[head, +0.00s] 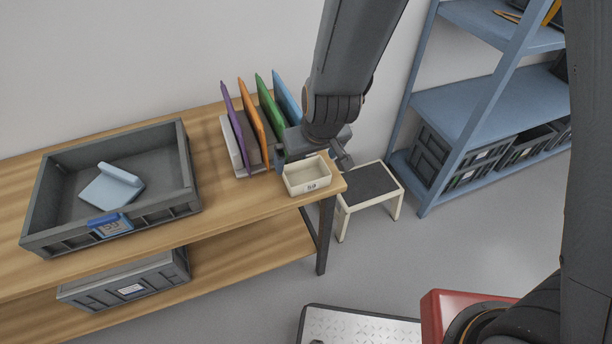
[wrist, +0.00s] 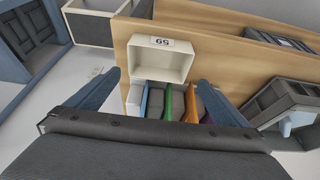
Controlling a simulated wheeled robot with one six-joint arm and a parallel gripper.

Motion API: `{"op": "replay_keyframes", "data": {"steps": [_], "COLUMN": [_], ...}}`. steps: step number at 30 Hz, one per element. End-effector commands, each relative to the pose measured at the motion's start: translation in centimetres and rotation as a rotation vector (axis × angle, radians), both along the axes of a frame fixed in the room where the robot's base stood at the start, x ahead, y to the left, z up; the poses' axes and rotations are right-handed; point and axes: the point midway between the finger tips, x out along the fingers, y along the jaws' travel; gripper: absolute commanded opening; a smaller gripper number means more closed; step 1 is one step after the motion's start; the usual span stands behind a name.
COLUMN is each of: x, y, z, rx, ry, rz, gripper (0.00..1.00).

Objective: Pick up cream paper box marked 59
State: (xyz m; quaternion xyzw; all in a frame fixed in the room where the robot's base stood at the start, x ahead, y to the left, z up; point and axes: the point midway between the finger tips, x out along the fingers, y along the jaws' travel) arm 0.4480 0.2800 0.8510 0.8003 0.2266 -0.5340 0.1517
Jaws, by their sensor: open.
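The cream paper box (head: 307,178) is open-topped and stands upright on the right end of the wooden table, near its front corner. Its front label is small in the head view. In the wrist view the box (wrist: 158,62) appears empty, and its label reads 59 upside down. My gripper (head: 312,156) is open above and just behind the box, with nothing held. In the wrist view the two fingertips of my gripper (wrist: 160,82) are spread apart on either side of the box's lower part. I cannot tell whether they touch it.
Purple, orange, green and blue upright panels (head: 262,115) stand in a rack close behind the box. A step stool (head: 371,183) and blue shelving (head: 455,100) stand to the right.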

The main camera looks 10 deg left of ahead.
Motion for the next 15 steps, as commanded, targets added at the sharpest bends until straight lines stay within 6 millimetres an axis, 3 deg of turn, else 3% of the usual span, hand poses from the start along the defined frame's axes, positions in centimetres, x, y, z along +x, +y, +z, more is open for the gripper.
{"op": "replay_keyframes", "data": {"steps": [15], "x": [1.3], "y": [0.3], "z": [-5.8], "rx": [-0.002], "ry": [0.002], "rz": [-0.002], "gripper": [1.00]}}
